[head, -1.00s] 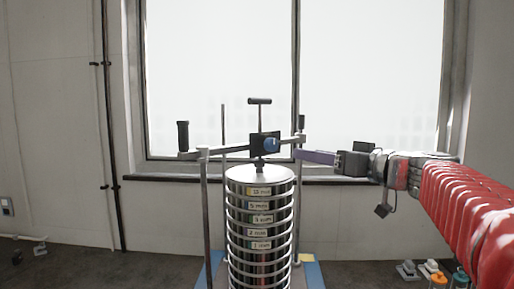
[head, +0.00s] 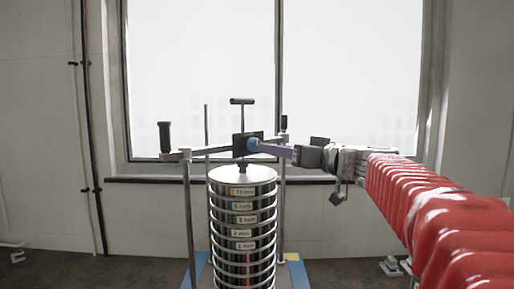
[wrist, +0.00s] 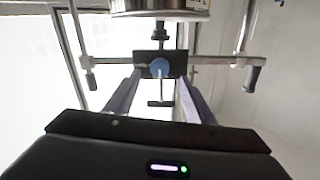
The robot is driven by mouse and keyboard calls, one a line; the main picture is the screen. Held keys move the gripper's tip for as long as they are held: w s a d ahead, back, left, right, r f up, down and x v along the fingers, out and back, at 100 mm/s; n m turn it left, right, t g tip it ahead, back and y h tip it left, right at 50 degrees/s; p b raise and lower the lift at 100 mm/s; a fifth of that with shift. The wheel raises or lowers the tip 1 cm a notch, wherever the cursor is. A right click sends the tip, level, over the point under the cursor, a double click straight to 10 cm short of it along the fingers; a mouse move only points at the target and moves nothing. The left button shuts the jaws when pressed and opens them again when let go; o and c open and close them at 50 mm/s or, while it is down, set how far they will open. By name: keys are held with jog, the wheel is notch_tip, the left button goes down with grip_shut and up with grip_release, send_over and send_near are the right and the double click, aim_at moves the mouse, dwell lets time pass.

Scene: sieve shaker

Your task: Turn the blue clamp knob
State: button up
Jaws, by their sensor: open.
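The blue clamp knob (head: 253,145) sits on the black clamp block (head: 240,149) above the sieve stack (head: 241,225). In the wrist view the knob (wrist: 160,68) shows ahead, between my two purple fingers. My gripper (head: 268,149) reaches in from the right, with its fingertips at the knob in the head view. In the wrist view the gripper (wrist: 159,83) is open, one finger on each side of the knob, with gaps visible. Whether either finger touches the knob cannot be told. A pale pin points from the knob toward the T-handle side.
Thin rods stand around the stack on a blue base (head: 291,272). A window and wall lie behind.

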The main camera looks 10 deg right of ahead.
aim_at(254, 145)
jog(key=x, duration=0.7)
jog(key=shift+w+a, duration=0.1)
jog(key=shift+w, duration=0.1)
jog(key=shift+c, duration=0.4)
jog(key=c, duration=1)
